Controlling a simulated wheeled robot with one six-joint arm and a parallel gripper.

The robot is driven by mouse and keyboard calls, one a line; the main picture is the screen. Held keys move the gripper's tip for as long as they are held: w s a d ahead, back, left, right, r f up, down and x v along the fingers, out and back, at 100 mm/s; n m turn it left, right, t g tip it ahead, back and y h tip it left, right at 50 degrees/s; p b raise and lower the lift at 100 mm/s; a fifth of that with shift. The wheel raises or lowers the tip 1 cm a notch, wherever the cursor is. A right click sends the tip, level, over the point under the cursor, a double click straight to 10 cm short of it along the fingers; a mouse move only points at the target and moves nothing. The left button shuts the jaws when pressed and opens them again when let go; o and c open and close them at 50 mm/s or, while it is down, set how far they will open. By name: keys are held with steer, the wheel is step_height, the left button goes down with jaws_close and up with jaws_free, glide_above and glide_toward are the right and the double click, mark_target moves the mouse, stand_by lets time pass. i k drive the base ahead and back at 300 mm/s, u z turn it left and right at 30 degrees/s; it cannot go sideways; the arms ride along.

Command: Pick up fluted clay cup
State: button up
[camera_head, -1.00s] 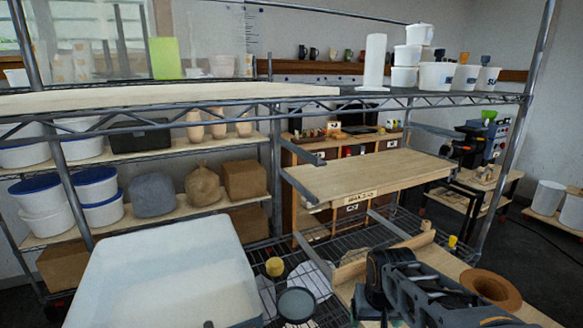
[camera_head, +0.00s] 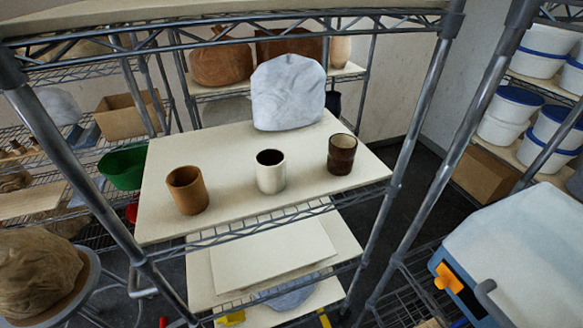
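Three cups stand upright in a row on a pale board on a wire shelf (camera_head: 345,205). The left one is an orange-brown clay cup (camera_head: 187,192), the middle one a cream-white cup with a dark inside (camera_head: 270,174), the right one a dark brown cup with a paler band (camera_head: 342,155). I cannot tell fluting on any of them at this size, though the orange-brown one looks most like bare clay. The cups stand apart from each other. My gripper is not in view.
A pale wrapped lump (camera_head: 288,92) stands behind the cups. Metal posts (camera_head: 415,130) flank the shelf, and another shelf hangs above it. A brown wrapped lump (camera_head: 38,268) is at the lower left. A green bowl (camera_head: 123,167) sits left.

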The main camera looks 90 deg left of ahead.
mark_target(271, 163)
steer(key=u, duration=2.5)
steer(key=k, duration=0.35)
steer(key=u, duration=0.75)
steer(key=i, duration=0.5)
steer(key=z, duration=1.2)
steer(key=k, duration=1.1)
steer(key=u, duration=1.35)
steer(key=i, duration=1)
